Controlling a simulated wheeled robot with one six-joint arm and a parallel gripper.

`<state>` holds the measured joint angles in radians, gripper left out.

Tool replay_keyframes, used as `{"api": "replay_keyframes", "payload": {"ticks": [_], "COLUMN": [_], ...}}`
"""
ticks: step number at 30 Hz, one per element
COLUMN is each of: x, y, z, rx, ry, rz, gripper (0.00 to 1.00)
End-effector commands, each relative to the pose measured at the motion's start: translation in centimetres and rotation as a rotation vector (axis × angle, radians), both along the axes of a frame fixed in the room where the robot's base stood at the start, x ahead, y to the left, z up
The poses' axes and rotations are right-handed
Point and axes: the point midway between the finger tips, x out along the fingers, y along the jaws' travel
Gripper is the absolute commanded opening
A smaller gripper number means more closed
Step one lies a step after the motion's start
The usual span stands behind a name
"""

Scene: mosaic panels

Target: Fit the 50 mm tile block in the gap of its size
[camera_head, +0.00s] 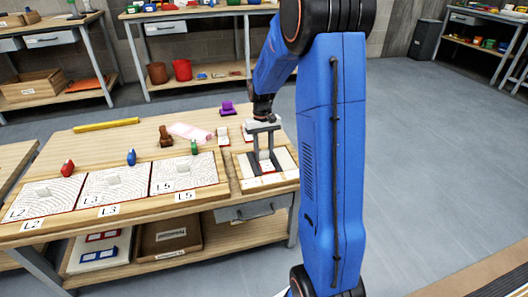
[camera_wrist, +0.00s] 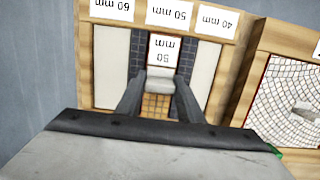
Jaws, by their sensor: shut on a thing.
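My gripper (camera_head: 264,168) is shut on the 50 mm tile block (camera_wrist: 161,80), a pale block with a white "50 mm" label. In the wrist view the gripper (camera_wrist: 159,92) has one finger on each side of the block. The block is over the wooden tray (camera_wrist: 84,60), in the middle column below the tray's own "50 mm" label (camera_wrist: 169,13). Dark tile strips (camera_wrist: 208,62) flank it, and an orange tile grid (camera_wrist: 156,105) shows on its near side. Whether the block is down in the gap or above it, I cannot tell.
The tray's outer labels read "60 mm" (camera_wrist: 112,8) and "40 mm" (camera_wrist: 217,22). Patterned panels (camera_head: 115,187) with coloured knobs lie left of the tray. A purple piece (camera_head: 228,108), a brown piece (camera_head: 166,137) and a pink sheet (camera_head: 192,132) lie behind.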

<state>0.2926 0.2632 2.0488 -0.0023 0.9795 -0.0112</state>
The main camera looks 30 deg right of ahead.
Motion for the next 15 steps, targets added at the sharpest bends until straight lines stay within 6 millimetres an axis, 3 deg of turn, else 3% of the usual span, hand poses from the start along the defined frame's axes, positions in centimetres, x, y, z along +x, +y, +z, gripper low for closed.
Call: {"api": "replay_keyframes", "payload": {"ticks": [5,6,8,15], "x": [-0.01,0.00,0.00,0.00], "y": [0.00,0.00,0.00,0.00], "z": [-0.37,-0.33,-0.33,-0.33], "rx": [0.000,0.000,0.000,0.000], "ry": [0.000,0.000,0.000,0.000], "rz": [0.000,0.000,0.000,0.000], "gripper": [0.06,0.44,0.56,0.56]}}
